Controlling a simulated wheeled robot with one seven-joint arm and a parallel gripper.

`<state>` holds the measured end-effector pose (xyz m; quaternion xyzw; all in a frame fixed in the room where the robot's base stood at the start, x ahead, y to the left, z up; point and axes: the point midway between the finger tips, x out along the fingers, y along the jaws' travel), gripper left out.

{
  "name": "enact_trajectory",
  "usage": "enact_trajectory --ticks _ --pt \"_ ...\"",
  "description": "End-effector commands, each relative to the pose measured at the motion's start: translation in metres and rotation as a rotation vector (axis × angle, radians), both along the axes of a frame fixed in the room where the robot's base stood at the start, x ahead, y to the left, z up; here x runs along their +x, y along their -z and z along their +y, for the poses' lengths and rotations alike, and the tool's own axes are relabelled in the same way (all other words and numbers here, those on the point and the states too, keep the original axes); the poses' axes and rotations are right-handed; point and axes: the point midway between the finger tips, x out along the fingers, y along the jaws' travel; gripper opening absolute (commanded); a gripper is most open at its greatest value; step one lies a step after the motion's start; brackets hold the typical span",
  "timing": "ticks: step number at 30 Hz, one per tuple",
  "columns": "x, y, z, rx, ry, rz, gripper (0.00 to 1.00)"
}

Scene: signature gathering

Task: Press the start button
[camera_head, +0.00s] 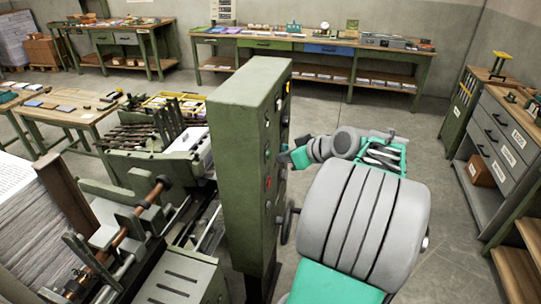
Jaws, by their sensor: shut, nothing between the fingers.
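A tall green control cabinet (238,165) stands in the middle of the view. Its right-hand face carries small buttons and lights, seen at a steep angle. An orange light (287,87) is near the top and a red button (268,183) is lower down. A small greenish button (267,155) lies between them; I cannot read which one is the start button. My gripper (284,158) is shut and empty, with its tips pointing left at the panel face, at about mid-height. I cannot tell whether the tips touch a button.
A gathering machine (180,280) with metal rails fills the left, beside a paper stack (20,200). A green workbench (300,45) runs along the back wall. A drawer cabinet (495,140) stands at the right. The grey floor (440,190) between is open.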

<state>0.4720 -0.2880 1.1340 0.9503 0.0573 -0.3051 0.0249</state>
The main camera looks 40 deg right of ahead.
Motion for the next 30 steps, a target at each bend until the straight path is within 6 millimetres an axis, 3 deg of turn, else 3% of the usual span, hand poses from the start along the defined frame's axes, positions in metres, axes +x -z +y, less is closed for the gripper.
enact_trajectory --ticks 30 --pt "0.0071 -0.0001 0.0057 0.0 0.0 0.0 0.0"
